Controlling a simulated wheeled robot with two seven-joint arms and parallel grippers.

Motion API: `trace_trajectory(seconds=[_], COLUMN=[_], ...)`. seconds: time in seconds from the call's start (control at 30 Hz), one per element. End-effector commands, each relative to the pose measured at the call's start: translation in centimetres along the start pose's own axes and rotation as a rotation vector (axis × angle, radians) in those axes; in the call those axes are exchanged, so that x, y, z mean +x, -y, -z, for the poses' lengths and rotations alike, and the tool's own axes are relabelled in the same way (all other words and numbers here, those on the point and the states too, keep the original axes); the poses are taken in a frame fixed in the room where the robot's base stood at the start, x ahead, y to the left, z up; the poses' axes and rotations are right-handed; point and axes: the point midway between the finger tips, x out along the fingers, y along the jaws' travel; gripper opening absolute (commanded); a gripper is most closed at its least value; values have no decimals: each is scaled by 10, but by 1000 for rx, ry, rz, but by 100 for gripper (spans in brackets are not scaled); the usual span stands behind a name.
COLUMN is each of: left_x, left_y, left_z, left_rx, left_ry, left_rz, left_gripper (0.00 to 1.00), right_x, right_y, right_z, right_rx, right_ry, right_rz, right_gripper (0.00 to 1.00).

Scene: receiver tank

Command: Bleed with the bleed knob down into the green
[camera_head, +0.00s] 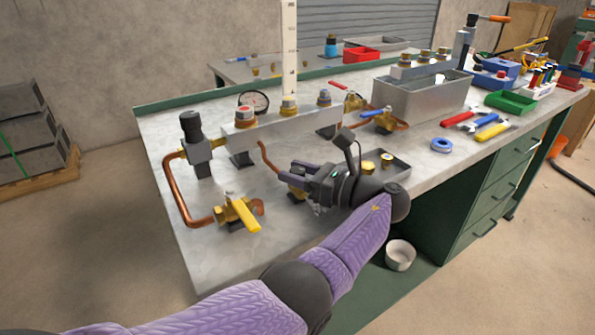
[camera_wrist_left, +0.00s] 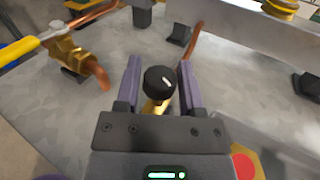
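The bleed knob (camera_wrist_left: 160,81) is round and black with a white mark on top, and sits on a brass fitting in the left wrist view. My left gripper (camera_wrist_left: 160,75) has one finger on each side of it, with narrow gaps seeming to show. My right gripper does not show.
A yellow-handled brass valve (camera_head: 240,212) on a bent copper pipe (camera_head: 180,195) lies left of my gripper. The manifold block (camera_head: 270,123) stands behind it. A small dark tray (camera_head: 392,163) with brass parts is at right.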

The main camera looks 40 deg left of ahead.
Motion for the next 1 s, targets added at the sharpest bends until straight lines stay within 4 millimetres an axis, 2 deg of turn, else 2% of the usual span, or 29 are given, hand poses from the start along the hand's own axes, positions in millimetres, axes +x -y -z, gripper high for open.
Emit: trace_trajectory(seconds=[0.03,0.1,0.13,0.4,0.47,0.6,0.73,0.87,1.0], left_x=[0,0,0,0,0,0,0,0,0], left_y=[0,0,0,0,-1,-3,-4,-5,-5], left_z=[0,0,0,-4,-15,-56,-85,-100,-102], left_rx=[0,-1,-1,-4,-6,-11,-8,-5,-3], left_ry=[0,1,1,2,2,1,2,2,2], left_rz=[0,0,0,1,1,1,0,0,0], left_gripper=[62,77,78,78,78,78,78,78,78], right_x=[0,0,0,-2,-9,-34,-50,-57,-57], right_y=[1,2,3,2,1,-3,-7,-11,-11], right_z=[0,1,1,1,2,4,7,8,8], right_rx=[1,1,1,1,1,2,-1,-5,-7], right_ry=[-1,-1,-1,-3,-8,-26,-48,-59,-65], right_rz=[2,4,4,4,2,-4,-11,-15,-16], right_gripper=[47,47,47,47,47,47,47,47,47])
